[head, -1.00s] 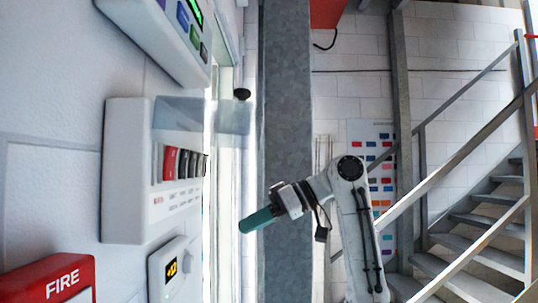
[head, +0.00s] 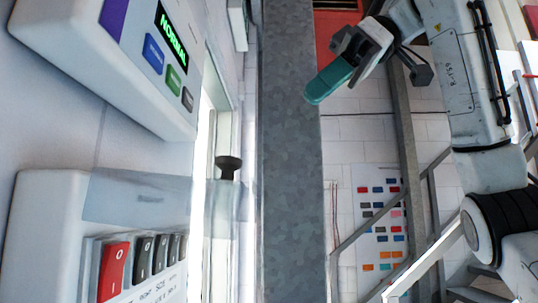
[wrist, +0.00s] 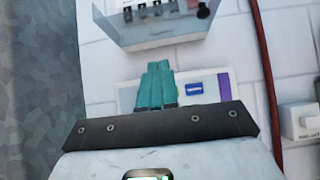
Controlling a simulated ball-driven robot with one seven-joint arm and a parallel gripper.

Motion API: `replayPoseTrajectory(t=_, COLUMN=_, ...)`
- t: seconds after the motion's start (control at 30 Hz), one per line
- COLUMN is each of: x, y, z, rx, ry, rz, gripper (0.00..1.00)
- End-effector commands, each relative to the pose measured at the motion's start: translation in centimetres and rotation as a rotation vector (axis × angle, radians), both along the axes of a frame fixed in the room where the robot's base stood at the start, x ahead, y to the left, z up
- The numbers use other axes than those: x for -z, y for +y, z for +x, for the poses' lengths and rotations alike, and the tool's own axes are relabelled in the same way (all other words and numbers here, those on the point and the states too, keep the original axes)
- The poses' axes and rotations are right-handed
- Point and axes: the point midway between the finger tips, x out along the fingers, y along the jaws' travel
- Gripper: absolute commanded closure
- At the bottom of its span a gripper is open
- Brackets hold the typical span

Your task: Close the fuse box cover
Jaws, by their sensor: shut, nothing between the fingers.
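The fuse box (head: 48,235) is a white case on the wall at lower left in the head view, with a red switch and several dark ones. Its clear cover (head: 135,198) is open, sticking out from the wall above the switches. A black knob (head: 229,166) shows by its outer end; I cannot tell whether it belongs to the cover. The wrist view shows the cover (wrist: 170,37) at the top, beyond the fingers. My gripper (head: 318,92) is shut and empty, up and right of the cover and apart from it. Its teal fingers (wrist: 157,82) are together in the wrist view.
A white panel (head: 120,70) with a green "NORMAL" display is on the wall above the fuse box. A grey metal post (head: 290,180) stands behind, with stairs at right. The wrist view shows a red pipe (wrist: 267,75). The space between gripper and cover looks clear.

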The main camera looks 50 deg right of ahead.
Motion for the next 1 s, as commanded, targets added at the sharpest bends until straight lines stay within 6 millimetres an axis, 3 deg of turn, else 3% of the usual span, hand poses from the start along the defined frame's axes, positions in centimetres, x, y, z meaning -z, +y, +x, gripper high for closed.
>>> replayPoseTrajectory(t=0.27, x=2.3, y=1.6, z=2.1, rx=-0.001, ry=0.002, rz=-0.002, gripper=1.00)
replayPoseTrajectory(t=0.6, x=6.6, y=4.7, z=6.0, rx=-0.001, ry=0.001, rz=-0.002, gripper=1.00)
replayPoseTrajectory(t=0.8, x=9.2, y=4.6, z=6.0, rx=0.001, ry=0.000, rz=0.000, gripper=1.00)
replayPoseTrajectory(t=1.0, x=10.4, y=4.7, z=6.0, rx=0.000, ry=-0.001, rz=0.001, gripper=1.00)
